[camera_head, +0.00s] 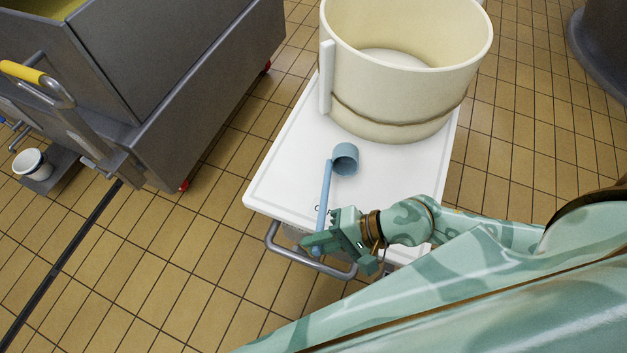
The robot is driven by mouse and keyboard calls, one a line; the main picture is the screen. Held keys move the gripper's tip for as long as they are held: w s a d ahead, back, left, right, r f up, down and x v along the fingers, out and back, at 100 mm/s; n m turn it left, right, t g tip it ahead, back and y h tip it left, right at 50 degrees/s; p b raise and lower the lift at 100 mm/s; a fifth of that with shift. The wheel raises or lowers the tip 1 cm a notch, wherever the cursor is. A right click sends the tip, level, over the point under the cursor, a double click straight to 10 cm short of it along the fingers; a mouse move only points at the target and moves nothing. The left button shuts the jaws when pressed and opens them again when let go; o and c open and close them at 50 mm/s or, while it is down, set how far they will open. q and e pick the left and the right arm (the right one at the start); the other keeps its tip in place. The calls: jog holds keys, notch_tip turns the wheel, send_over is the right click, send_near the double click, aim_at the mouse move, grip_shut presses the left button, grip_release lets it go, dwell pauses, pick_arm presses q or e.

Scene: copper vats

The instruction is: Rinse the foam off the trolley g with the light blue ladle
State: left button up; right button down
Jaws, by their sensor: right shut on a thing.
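The trolley (285,170) has a white top and a grey push bar at its near end. A dark mark near its front edge is partly covered by my gripper, so I cannot read the letter. I cannot make out foam on the white top. The light blue ladle has its cup (345,158) over the middle of the top, and its straight handle (325,190) runs down toward the near edge. I cannot tell whether the cup touches the top. My right gripper (322,243) is shut on the handle's lower end, above the push bar. My left gripper is out of view.
A large cream tub (385,110) stands on the trolley's far half. A grey steel vat cart (190,90) with a yellow-gripped handle is at the left. A white cup-like container (31,165) sits at its side. Tiled floor lies open between cart and trolley.

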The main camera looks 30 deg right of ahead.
jog(key=w+d+r+m+g+y+p, duration=0.1)
jog(key=w+d+r+m+y, duration=0.1)
jog(key=w+r, duration=0.4)
jog(key=w+d+r+m+g+y, duration=0.2)
jog(key=w+d+r+m, duration=0.2)
jog(key=r, duration=0.7)
jog(key=w+d+r+m+g+y+p, duration=0.1)
jog(key=w+d+r+m+y, duration=0.2)
jog(key=w+d+r, duration=0.3)
notch_tip(320, 180, up, 3)
jog(key=shift+w+d+f+p, duration=0.15)
jog(key=shift+w+d+p, duration=0.15)
jog(key=shift+w, duration=0.85)
